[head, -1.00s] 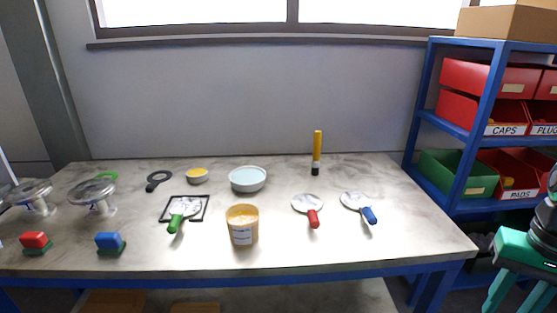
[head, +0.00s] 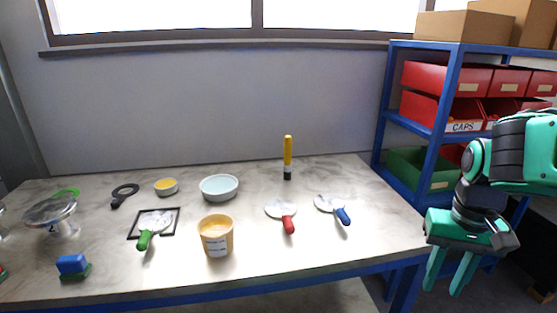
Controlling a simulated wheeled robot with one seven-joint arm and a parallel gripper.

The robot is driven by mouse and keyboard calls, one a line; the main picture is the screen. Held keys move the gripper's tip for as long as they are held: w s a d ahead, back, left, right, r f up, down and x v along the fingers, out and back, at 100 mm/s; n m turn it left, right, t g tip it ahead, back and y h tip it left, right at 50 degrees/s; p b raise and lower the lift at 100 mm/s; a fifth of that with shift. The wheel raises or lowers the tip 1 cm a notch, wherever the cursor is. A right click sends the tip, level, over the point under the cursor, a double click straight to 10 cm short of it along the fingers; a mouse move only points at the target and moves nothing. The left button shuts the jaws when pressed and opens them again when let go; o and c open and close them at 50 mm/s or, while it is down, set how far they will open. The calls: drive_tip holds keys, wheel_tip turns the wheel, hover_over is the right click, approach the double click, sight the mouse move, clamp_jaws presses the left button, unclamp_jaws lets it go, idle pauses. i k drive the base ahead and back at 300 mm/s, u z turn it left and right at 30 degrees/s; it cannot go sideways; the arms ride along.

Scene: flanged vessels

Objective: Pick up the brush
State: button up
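The thing that looks most like the brush (head: 287,156) stands upright near the back of the table (head: 330,258), with a yellow handle and a dark lower end. Its bristles are too small to make out. My gripper (head: 450,272) hangs at the right, beyond the table's right edge, pointing down. Its two teal fingers are apart with nothing between them. It is well to the right of the brush and not touching anything.
In front of the brush lie a red-handled disc (head: 283,213) and a blue-handled disc (head: 334,208). A pale bowl (head: 219,187) and a yellow tub (head: 216,236) stand to the left. A blue shelf (head: 381,150) with bins rises at the right.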

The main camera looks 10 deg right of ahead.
sight(288, 140)
drive_tip(key=i, duration=0.9)
drive_tip(key=z, duration=0.1)
